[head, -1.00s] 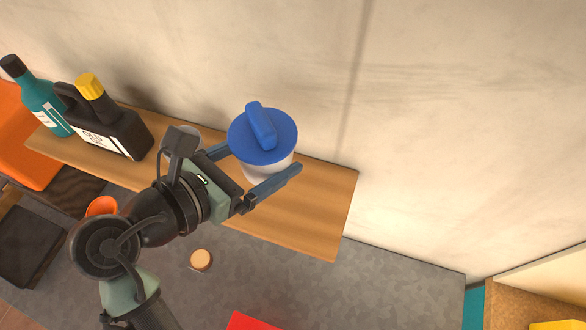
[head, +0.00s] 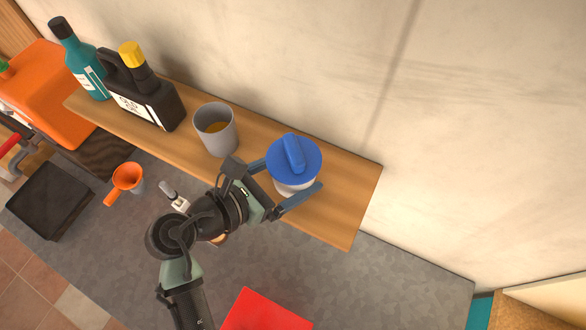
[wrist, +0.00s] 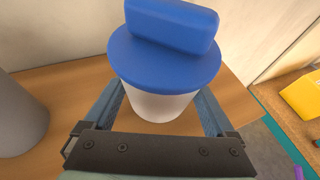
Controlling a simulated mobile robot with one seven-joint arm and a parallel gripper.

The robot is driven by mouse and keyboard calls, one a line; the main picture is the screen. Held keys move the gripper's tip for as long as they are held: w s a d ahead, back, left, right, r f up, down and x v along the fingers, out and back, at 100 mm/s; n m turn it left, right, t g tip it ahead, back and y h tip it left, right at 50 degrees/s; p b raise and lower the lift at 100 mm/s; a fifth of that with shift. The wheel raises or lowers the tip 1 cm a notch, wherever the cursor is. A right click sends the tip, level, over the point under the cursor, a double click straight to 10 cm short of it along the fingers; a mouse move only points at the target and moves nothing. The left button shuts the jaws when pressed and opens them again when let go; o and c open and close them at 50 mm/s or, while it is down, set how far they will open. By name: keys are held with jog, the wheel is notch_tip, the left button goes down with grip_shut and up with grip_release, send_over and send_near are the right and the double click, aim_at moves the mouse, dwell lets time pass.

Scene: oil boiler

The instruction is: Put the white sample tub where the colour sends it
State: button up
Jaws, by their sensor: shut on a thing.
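The white sample tub (head: 293,188) has a round blue lid (head: 294,158) with a raised bar handle. My gripper (head: 292,194) has its two fingers around the tub's white body, below the lid, and is shut on it. The tub is upright over the right part of the wooden shelf (head: 345,215). The wrist view also shows the tub (wrist: 160,105) between both fingers, its lid toward the top of the picture. I cannot tell whether its base touches the shelf.
On the shelf stand a grey cup (head: 216,135) with amber liquid, a black oil bottle (head: 150,103) and a teal bottle (head: 88,70). Below are an orange funnel (head: 128,178), a black tray (head: 48,203) and a red item (head: 265,312). A yellow item (wrist: 302,97) lies right.

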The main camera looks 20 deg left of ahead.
jog(key=o, duration=1.3)
jog(key=shift+f, duration=0.1)
jog(key=shift+o, duration=0.2)
jog(key=shift+r, duration=0.2)
jog(key=b+v, duration=0.1)
jog(key=v, duration=1.1)
jog(key=shift+b, duration=0.35)
jog(key=shift+f, duration=0.1)
